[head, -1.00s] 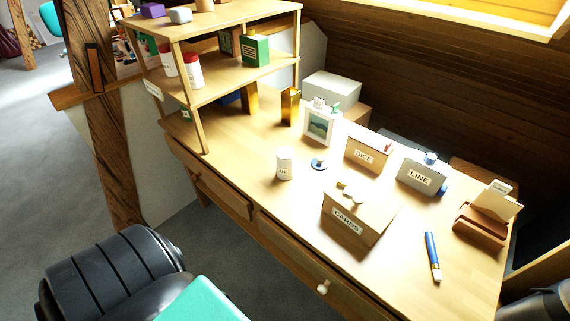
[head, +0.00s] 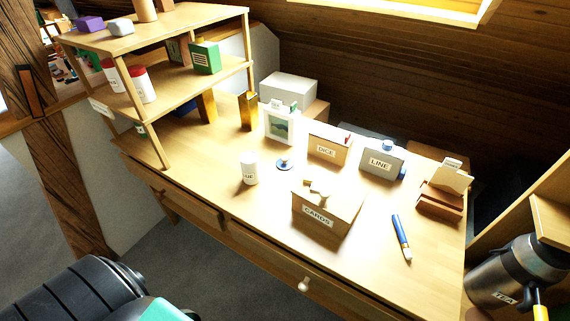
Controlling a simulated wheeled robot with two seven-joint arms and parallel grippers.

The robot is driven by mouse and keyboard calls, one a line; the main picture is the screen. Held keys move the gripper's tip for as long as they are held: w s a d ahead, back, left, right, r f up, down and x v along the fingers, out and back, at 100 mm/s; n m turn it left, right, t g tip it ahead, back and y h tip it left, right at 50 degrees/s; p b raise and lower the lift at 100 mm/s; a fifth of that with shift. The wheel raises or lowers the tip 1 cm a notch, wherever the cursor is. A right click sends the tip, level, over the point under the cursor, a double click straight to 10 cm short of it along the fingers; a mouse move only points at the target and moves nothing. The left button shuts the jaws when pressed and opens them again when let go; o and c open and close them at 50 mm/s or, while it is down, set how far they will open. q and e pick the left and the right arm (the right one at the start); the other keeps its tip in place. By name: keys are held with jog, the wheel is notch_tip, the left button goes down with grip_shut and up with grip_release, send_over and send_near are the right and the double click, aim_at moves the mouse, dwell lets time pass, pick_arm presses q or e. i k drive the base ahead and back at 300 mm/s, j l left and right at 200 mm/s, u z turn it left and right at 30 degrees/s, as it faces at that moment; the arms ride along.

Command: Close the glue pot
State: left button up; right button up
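The glue pot (head: 249,170) is a small white cylinder with a partly visible label ending in "UE". It stands upright near the front edge of the desk. A small blue disc with a pale knob, which looks like a lid (head: 284,164), lies on the desk just right of the pot, apart from it. I cannot see clearly into the pot's top. Neither gripper shows in the head view.
The desk (head: 250,215) also holds boxes labelled CARDS (head: 318,216), DICE (head: 326,152) and LINE (head: 380,164), and a blue marker (head: 401,237). A shelf unit (head: 180,90) stands at left. A TEA flask (head: 505,275) is at lower right.

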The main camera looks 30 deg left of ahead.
aim_at(249, 163)
jog(key=k+j+z, duration=0.3)
jog(key=j, duration=0.2)
jog(key=k+j+z, duration=0.3)
jog(key=k+j, duration=0.1)
jog(key=k, duration=0.1)
